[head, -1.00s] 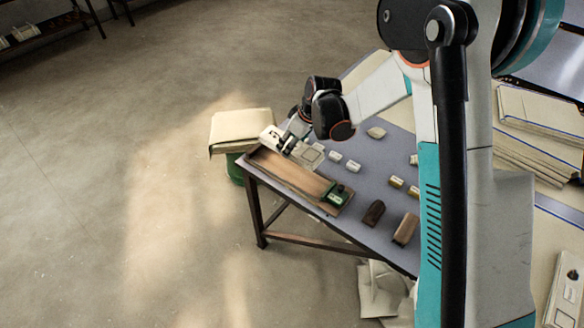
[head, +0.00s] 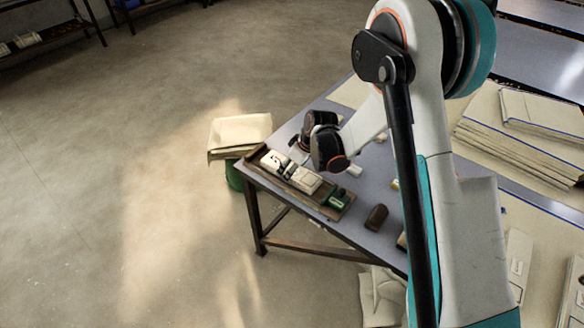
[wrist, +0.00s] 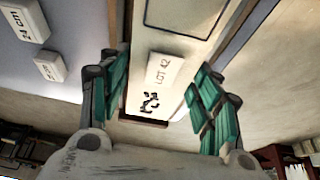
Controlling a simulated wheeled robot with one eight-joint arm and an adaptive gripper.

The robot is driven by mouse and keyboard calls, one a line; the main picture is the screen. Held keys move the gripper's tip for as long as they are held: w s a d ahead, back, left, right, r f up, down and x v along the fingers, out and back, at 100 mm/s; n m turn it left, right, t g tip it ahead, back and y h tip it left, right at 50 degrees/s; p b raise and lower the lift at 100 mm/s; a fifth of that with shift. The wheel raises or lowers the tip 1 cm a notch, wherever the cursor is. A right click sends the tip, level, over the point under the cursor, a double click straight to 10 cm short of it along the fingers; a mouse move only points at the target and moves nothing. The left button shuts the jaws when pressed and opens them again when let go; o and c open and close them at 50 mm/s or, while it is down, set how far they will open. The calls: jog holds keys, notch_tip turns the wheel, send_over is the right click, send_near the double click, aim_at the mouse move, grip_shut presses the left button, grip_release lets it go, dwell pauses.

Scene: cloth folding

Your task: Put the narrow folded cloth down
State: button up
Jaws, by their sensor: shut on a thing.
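The narrow folded cloth (head: 306,181) is an off-white strip with dark print, lying lengthwise along the wooden tray (head: 290,191) at the table's near left edge. I cannot tell whether it rests on the tray floor or hangs just above it. My gripper (head: 289,168) is over its middle, shut on it. A panel with a thin outline (wrist: 192,12) lies beyond. The cloth hides most of the tray's inside.
A green object (head: 338,197) sits at the tray's right end. A dark brown block (head: 376,216) and small white labelled blocks (wrist: 48,66) stand on the table (head: 283,142). A green bin topped with beige cloth (head: 240,133) stands left of the table. Floor to the left is clear.

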jog(key=shift+f, duration=0.1)
jog(key=o, duration=1.2)
jog(key=s+d+r+m+t+p, duration=0.15)
jog(key=s+d+r, duration=0.25)
jog(key=r, duration=0.5)
jog(key=s+d+r+m+h+p, duration=0.15)
jog(key=s+d+r, duration=0.3)
jog(key=r, duration=0.55)
jog(key=s+d+r+m+t+p, duration=0.1)
jog(key=s+d+r+m, duration=0.15)
jog(key=s+r, duration=0.45)
jog(key=s+d+r+m+t+h, duration=0.1)
jog(key=s+d+r+m, duration=0.1)
jog(key=s, duration=0.5)
jog(key=s+d+r+m+t+h, duration=0.1)
jog(key=s+d+r+m, duration=0.2)
jog(key=s+d, duration=0.3)
jog(key=shift+s+d+r, duration=0.25)
jog(key=shift+s+r, duration=0.55)
jog(key=shift+s, duration=0.45)
